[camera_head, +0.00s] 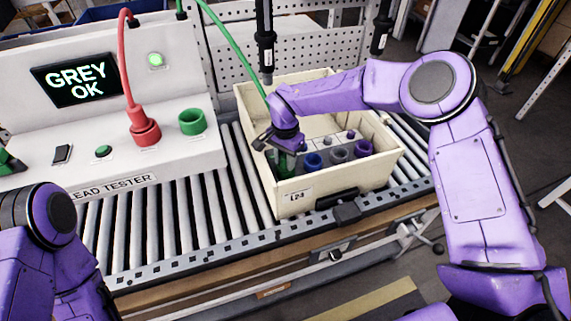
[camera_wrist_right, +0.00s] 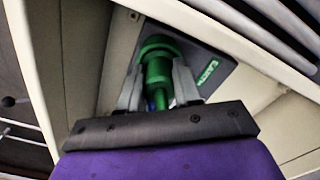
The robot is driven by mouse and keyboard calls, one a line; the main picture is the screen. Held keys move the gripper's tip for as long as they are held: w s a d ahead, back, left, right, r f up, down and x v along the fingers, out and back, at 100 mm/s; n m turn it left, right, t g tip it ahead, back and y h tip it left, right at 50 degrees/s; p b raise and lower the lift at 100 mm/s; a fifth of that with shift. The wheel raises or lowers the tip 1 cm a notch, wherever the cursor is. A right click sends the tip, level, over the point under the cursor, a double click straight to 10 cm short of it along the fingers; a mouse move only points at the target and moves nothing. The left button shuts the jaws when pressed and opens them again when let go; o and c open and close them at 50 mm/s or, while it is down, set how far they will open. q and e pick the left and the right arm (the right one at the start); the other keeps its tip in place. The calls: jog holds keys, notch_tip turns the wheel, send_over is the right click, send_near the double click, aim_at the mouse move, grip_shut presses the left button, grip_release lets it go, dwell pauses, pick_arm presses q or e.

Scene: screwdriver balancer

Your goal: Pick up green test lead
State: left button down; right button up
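The green test lead (camera_head: 234,47) runs down from the top of the head view to my right gripper (camera_head: 284,146) in the cream crate. In the right wrist view its green plug (camera_wrist_right: 157,70) sits between the two grey fingers of the right gripper (camera_wrist_right: 157,88), which appear to touch it on both sides. The gripper hides part of the plug in the head view, and I cannot tell whether the plug is seated in anything. My left gripper is out of view; only part of the left arm shows at lower left.
The cream crate (camera_head: 290,204) on the roller conveyor (camera_head: 150,235) holds blue (camera_head: 312,161), grey and purple sockets. The lead tester (camera_head: 130,190) at left reads "GREY OK". A red lead (camera_head: 143,130) is plugged into it beside an empty green socket (camera_head: 192,123). A black tool hangs above the crate.

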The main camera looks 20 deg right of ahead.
jog(key=shift+w+r, duration=0.1)
jog(key=shift+r, duration=0.45)
jog(key=s+a+r+b, duration=0.3)
jog(key=s+r+b, duration=0.2)
jog(key=s+r, duration=0.7)
jog(key=shift+s+a, duration=0.15)
jog(key=shift+s, duration=0.8)
